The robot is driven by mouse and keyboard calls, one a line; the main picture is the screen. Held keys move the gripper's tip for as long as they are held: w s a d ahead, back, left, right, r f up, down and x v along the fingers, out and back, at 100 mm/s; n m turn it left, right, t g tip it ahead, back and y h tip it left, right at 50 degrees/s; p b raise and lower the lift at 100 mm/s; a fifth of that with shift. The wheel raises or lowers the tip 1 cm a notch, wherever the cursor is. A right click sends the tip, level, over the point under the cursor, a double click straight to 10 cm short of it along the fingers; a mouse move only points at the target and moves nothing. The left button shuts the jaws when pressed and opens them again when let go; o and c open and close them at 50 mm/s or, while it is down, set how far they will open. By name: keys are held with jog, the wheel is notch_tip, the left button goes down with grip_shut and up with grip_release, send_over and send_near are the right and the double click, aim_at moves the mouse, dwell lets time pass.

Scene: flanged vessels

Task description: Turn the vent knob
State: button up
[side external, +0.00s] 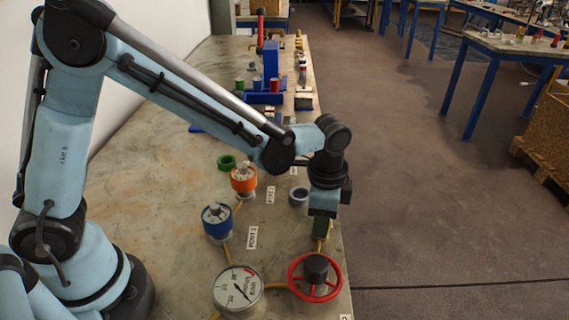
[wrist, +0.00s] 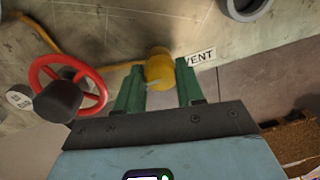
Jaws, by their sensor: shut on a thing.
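The vent knob (wrist: 159,68) is a small yellow knob in the upper middle of the wrist view, beside a white label reading VENT (wrist: 201,57). My gripper (wrist: 160,72) has its two green fingers on either side of the knob, shut on it. In the side external view my gripper (side external: 322,228) points down near the table's right edge, and its fingers hide the knob there.
A red handwheel (side external: 316,277) with a black hub stands close in front of my gripper. A pressure gauge (side external: 238,289) is left of it. Blue (side external: 217,221) and orange (side external: 243,180) flanged vessels stand further left. A grey ring (side external: 298,196) lies behind my gripper.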

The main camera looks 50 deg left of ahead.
jog(key=o, duration=1)
jog(key=shift+o, duration=0.2)
jog(key=shift+r, duration=0.1)
notch_tip(320, 180, up, 12)
jog(key=shift+s+d, duration=0.2)
jog(key=shift+s, duration=0.05)
jog(key=s+a+n+t, duration=0.3)
jog(key=s+a+n, duration=0.1)
jog(key=a, duration=0.3)
jog(key=s+a+f+n+t, duration=0.1)
jog(key=s+a+n+t, duration=0.2)
jog(key=a+n, duration=0.4)
jog(key=shift+s+a+t, duration=0.4)
jog(key=shift+s+a, duration=0.2)
jog(key=shift+s, duration=0.2)
jog(key=shift+f, duration=0.1)
